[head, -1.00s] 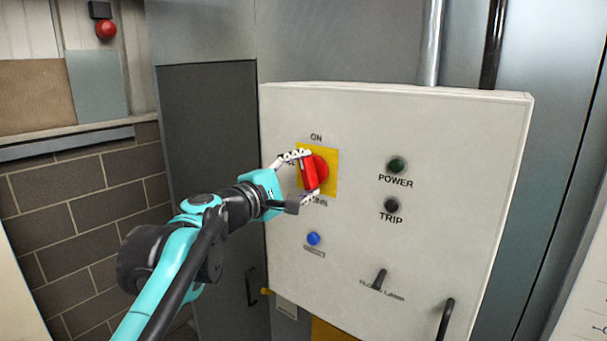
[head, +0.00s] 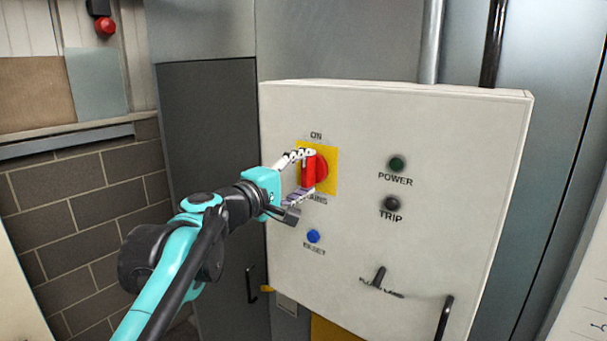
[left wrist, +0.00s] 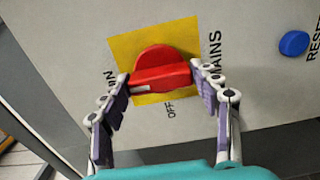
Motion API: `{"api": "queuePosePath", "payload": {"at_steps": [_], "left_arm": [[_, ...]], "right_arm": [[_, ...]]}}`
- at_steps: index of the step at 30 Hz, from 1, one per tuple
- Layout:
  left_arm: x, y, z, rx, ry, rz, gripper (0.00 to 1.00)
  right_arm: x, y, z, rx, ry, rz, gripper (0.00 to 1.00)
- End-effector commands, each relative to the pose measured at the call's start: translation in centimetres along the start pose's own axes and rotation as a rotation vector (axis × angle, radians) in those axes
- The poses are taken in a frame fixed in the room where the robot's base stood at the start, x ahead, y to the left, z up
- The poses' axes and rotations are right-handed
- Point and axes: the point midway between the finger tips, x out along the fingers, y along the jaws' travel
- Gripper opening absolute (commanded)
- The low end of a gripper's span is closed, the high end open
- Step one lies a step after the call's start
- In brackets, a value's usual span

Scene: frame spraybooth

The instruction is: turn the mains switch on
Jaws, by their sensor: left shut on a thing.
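The mains switch (head: 309,172) is a red rotary handle on a yellow plate (head: 330,178) on the grey control box. Its handle stands about upright, in line with the ON label above it. In the left wrist view the red handle (left wrist: 160,77) lies between the fingers, with a pale mark on its end towards the ON label. My left gripper (head: 306,172) is shut on the handle, one finger at its upper end and one at its lower end. The fingers partly cover the plate and the MAINS label. My right gripper is not in view.
A black handle (head: 445,318) sits low right. The space before the box's right half is clear.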

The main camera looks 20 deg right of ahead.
Motion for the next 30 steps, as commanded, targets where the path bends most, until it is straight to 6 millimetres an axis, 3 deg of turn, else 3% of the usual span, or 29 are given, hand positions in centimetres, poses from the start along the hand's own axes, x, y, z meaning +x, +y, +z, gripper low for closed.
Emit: {"api": "queuePosePath", "payload": {"at_steps": [2,3,5,17,30], "left_arm": [[0.0,0.0,0.0,0.003,0.0,0.0,0.33],[0.0,0.0,0.0,0.003,0.0,0.0,0.67],[0.0,0.0,0.0,0.002,0.0,0.0,0.83],[-0.6,0.0,-0.1,0.001,0.002,0.0,0.83],[-9.2,-0.1,-0.1,0.001,0.003,-0.001,0.83]], "right_arm": [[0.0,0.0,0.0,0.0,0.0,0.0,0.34],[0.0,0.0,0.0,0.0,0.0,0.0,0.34],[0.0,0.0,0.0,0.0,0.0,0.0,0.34],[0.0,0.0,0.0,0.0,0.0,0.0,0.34],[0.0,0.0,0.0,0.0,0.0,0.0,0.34]]}}
